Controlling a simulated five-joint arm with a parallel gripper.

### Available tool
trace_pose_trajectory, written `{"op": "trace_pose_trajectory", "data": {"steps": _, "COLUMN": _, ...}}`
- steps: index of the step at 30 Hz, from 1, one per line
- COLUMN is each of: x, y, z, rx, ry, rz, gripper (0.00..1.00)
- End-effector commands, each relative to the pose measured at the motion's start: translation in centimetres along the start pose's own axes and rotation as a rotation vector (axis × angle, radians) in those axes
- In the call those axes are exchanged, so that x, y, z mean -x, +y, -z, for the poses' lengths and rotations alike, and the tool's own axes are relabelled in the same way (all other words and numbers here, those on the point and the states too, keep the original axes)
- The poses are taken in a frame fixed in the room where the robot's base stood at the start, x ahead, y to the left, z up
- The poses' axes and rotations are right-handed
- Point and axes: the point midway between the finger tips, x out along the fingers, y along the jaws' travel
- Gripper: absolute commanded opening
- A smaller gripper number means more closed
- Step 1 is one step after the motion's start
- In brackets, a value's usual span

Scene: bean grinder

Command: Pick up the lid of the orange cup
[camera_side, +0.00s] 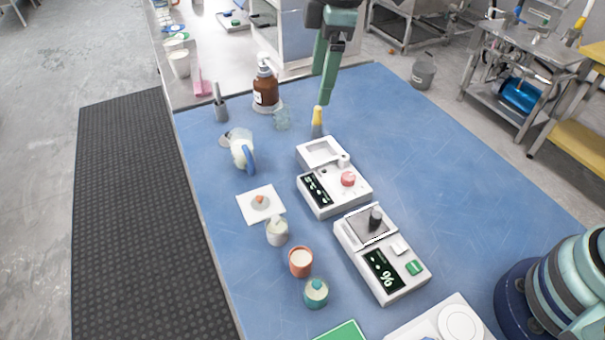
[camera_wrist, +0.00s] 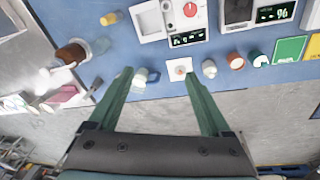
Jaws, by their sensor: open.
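The orange cup (camera_side: 300,262) stands upright on the blue table, with a pale top or interior. A small round grey lid with an orange knob (camera_side: 260,202) lies on a white square (camera_side: 247,208) further back and left of the cup. In the wrist view the lid (camera_wrist: 180,70) is just left of the right fingertip, and the orange cup (camera_wrist: 235,61) is further right. My gripper (camera_side: 324,98) is open and empty, high at the back of the table in the side view, well away from the lid. Both fingers show in the wrist view (camera_wrist: 157,74).
A white lidded cup (camera_side: 277,232) and a teal cup (camera_side: 316,293) stand near the orange cup. A pitcher (camera_side: 242,150) and brown bottle (camera_side: 265,88) are behind.

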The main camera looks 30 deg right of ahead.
Motion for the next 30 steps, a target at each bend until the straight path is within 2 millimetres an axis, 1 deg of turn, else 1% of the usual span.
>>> {"op": "trace_pose_trajectory", "data": {"steps": 1, "x": -1.5, "y": -0.5, "z": 1.8, "rx": 0.076, "ry": -0.015, "rz": 0.022, "gripper": 0.83}}
{"op": "trace_pose_trajectory", "data": {"steps": 6, "x": -5.7, "y": -2.3, "z": 6.5, "rx": 0.322, "ry": -0.047, "rz": 0.080, "gripper": 0.83}}
{"op": "trace_pose_trajectory", "data": {"steps": 9, "x": -8.0, "y": -3.7, "z": 8.5, "rx": 0.442, "ry": -0.062, "rz": 0.109, "gripper": 0.83}}
{"op": "trace_pose_trajectory", "data": {"steps": 12, "x": -9.7, "y": -4.8, "z": 9.9, "rx": 0.531, "ry": -0.071, "rz": 0.130, "gripper": 0.83}}
{"op": "trace_pose_trajectory", "data": {"steps": 16, "x": -10.9, "y": -5.6, "z": 10.8, "rx": 0.592, "ry": -0.077, "rz": 0.145, "gripper": 0.83}}
{"op": "trace_pose_trajectory", "data": {"steps": 20, "x": -12.1, "y": -5.9, "z": 10.8, "rx": 0.609, "ry": -0.079, "rz": 0.150, "gripper": 0.83}}
{"op": "trace_pose_trajectory", "data": {"steps": 27, "x": -16.0, "y": -6.4, "z": 10.3, "rx": 0.606, "ry": -0.080, "rz": 0.150, "gripper": 0.83}}
{"op": "trace_pose_trajectory", "data": {"steps": 30, "x": -17.2, "y": -6.5, "z": 10.2, "rx": 0.605, "ry": -0.079, "rz": 0.149, "gripper": 0.83}}
